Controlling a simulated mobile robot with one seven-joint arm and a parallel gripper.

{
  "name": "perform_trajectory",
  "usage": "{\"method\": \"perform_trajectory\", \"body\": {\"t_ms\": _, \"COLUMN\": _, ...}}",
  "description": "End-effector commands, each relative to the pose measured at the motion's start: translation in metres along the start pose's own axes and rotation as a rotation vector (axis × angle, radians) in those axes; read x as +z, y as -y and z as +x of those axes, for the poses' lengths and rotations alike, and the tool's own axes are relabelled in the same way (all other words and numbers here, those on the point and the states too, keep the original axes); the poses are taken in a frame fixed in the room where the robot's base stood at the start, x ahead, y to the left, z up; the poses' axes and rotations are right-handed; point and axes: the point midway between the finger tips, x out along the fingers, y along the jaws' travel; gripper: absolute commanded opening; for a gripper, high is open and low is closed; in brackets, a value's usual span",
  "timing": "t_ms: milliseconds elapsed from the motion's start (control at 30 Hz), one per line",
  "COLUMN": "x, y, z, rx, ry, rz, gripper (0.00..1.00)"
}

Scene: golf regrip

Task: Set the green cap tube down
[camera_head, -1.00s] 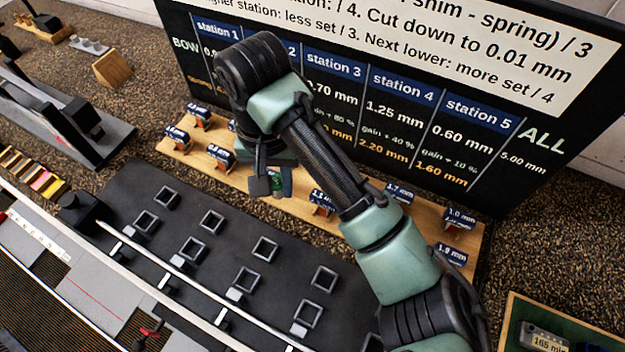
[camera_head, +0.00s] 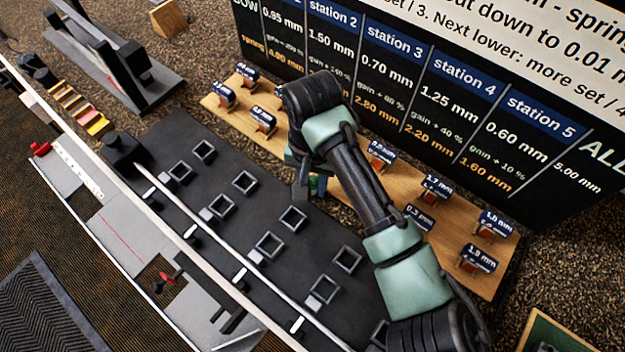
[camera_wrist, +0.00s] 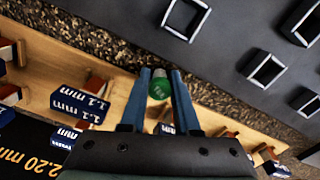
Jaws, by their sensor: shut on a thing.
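My gripper (camera_wrist: 162,82) is shut on the green cap tube (camera_wrist: 159,88). The tube's round green cap shows between the two blue-grey fingers in the wrist view.
The mat bears several open square holders (camera_head: 245,183) and a long pale rod (camera_head: 215,240). The rack carries several small blue-labelled blocks (camera_head: 437,187). A tall black sign (camera_head: 450,90) stands behind the rack. A grey and black stand (camera_head: 115,60) is at upper left.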

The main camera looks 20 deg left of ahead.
Motion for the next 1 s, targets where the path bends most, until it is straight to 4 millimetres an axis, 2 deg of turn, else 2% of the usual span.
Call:
{"method": "perform_trajectory", "body": {"t_ms": 133, "x": 0.0, "y": 0.0, "z": 0.004, "rx": -0.001, "ry": 0.001, "rz": 0.001, "gripper": 0.0}}
{"method": "perform_trajectory", "body": {"t_ms": 167, "x": 0.0, "y": 0.0, "z": 0.003, "rx": -0.001, "ry": 0.0, "rz": 0.001, "gripper": 0.35}}
{"method": "perform_trajectory", "body": {"t_ms": 200, "x": 0.0, "y": 0.0, "z": 0.003, "rx": -0.001, "ry": 0.0, "rz": 0.0, "gripper": 0.42}}
{"method": "perform_trajectory", "body": {"t_ms": 467, "x": 0.0, "y": 0.0, "z": 0.003, "rx": 0.0, "ry": 0.0, "rz": 0.0, "gripper": 0.42}}
{"method": "perform_trajectory", "body": {"t_ms": 633, "x": -0.001, "y": 0.001, "z": -0.007, "rx": -0.002, "ry": -0.003, "rz": -0.001, "gripper": 0.42}}
{"method": "perform_trajectory", "body": {"t_ms": 767, "x": -0.001, "y": 0.001, "z": -0.03, "rx": -0.002, "ry": -0.004, "rz": -0.003, "gripper": 0.42}}
{"method": "perform_trajectory", "body": {"t_ms": 967, "x": -0.001, "y": 0.001, "z": -0.075, "rx": -0.002, "ry": -0.005, "rz": -0.002, "gripper": 0.42}}
{"method": "perform_trajectory", "body": {"t_ms": 1000, "x": -0.001, "y": -0.001, "z": -0.087, "rx": 0.001, "ry": -0.005, "rz": -0.002, "gripper": 0.42}}
